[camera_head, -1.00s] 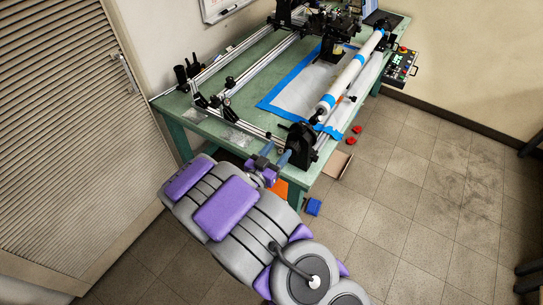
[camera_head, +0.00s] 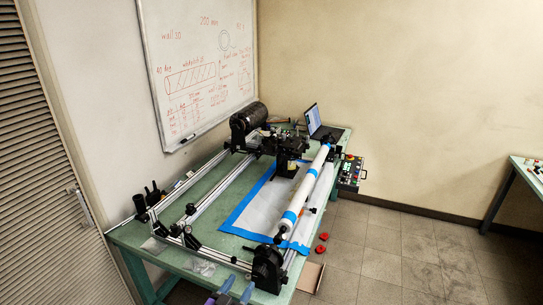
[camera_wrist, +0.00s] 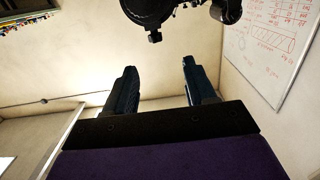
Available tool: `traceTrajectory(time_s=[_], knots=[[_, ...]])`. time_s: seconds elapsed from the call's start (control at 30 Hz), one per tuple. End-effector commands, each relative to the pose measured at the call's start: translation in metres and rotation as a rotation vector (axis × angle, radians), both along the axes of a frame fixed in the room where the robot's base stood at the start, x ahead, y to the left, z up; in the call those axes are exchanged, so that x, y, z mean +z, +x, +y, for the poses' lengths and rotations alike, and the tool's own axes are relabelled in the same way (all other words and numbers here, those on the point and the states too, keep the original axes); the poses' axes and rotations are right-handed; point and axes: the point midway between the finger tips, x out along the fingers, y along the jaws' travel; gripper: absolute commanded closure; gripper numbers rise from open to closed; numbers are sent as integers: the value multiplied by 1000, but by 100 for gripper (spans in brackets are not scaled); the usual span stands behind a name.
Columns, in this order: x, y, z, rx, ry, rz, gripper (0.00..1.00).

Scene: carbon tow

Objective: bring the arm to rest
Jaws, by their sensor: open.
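My gripper (camera_head: 239,283) shows at the bottom edge of the head view, in front of the near end of the green table (camera_head: 125,234). Only its two grey-blue fingers and a bit of purple show there; the rest of my arm is out of frame. In the wrist view my gripper (camera_wrist: 159,68) has its two dark fingers wide apart, with nothing between them. Black machine parts (camera_wrist: 178,10) hang in at the top of the wrist view, apart from the fingers.
A winding machine with a white tube (camera_head: 305,188) and a black end stand (camera_head: 267,268) fills the table. A control box (camera_head: 350,172) hangs at the table's right side. Two red pieces (camera_head: 321,243) lie on the floor.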

Motion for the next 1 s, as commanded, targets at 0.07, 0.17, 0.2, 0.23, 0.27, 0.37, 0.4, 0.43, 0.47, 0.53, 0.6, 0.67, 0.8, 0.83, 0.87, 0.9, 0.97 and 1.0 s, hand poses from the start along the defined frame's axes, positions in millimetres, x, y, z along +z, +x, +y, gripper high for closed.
traceTrajectory(time_s=[0.07,0.17,0.2,0.23,0.27,0.37,0.4,0.43,0.47,0.53,0.6,0.67,0.8,0.83,0.87,0.9,0.97,1.0], knots=[[2,11,-2,7,52,48,45],[4,26,-1,38,146,146,45],[5,32,0,56,187,194,45],[8,35,1,71,216,225,45],[9,38,1,86,243,260,45],[17,43,2,140,324,370,45],[21,43,2,162,352,412,45],[26,42,2,180,371,443,45],[29,41,2,197,390,476,45],[39,37,0,241,427,546,45],[49,30,-4,281,456,615,45],[59,21,-8,317,475,673,45],[81,-8,-25,391,496,814,45],[86,-15,-30,406,496,842,45],[90,-23,-35,418,495,873,45],[95,-35,-43,433,493,915,45],[103,-54,-56,454,486,975,45],[108,-68,-66,464,478,1017,45]])
